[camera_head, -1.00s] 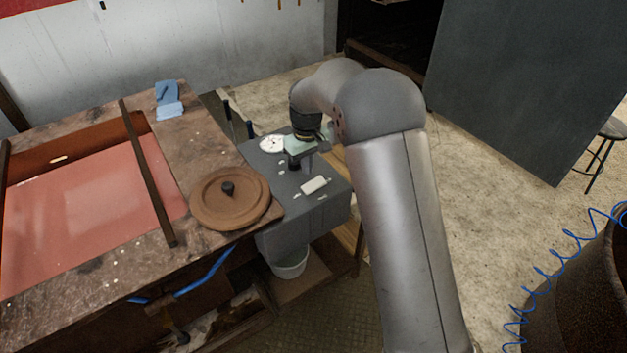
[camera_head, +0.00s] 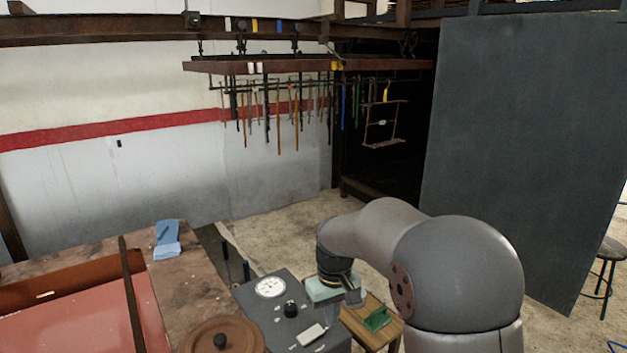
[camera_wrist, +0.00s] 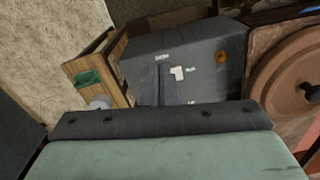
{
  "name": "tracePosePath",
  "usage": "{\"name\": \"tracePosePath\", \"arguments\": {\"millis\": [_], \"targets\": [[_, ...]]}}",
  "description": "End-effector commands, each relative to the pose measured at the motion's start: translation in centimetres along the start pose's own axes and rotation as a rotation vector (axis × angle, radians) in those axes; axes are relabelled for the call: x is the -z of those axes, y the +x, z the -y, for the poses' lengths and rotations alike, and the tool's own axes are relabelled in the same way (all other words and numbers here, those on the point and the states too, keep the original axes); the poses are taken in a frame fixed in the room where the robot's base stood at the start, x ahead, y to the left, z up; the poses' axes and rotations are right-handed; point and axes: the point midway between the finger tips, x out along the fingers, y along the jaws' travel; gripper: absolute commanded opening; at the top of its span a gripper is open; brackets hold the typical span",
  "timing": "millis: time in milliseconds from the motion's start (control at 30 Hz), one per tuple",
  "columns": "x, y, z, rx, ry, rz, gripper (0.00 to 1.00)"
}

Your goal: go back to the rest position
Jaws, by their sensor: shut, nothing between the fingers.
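My gripper (camera_head: 332,314) hangs from my bent arm in the head view, in front of the right side of the dark grey control box (camera_head: 262,308). In the wrist view my gripper's two dark fingers (camera_wrist: 158,84) lie together with nothing between them. They point toward the grey box (camera_wrist: 205,50), which fills the middle of that view. I cannot tell the exact gap between the fingertips and the box.
A white dial (camera_head: 270,287) and a black knob (camera_head: 291,309) are on the box. A small wooden stand (camera_head: 362,330) bears a green object (camera_head: 377,319). A brown round lid (camera_head: 225,338) lies left. Tools hang from an overhead rail (camera_head: 300,65). A dark panel (camera_head: 525,130) stands right.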

Motion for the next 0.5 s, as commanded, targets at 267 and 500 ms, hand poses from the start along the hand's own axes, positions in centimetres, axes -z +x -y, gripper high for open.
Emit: {"name": "tracePosePath", "arguments": {"millis": [267, 500], "targets": [[-17.4, -4.3, -0.2, -0.005, 0.254, -0.025, 0.0], [-27.2, -3.0, 1.6, -0.013, 0.401, -0.034, 0.0]]}}
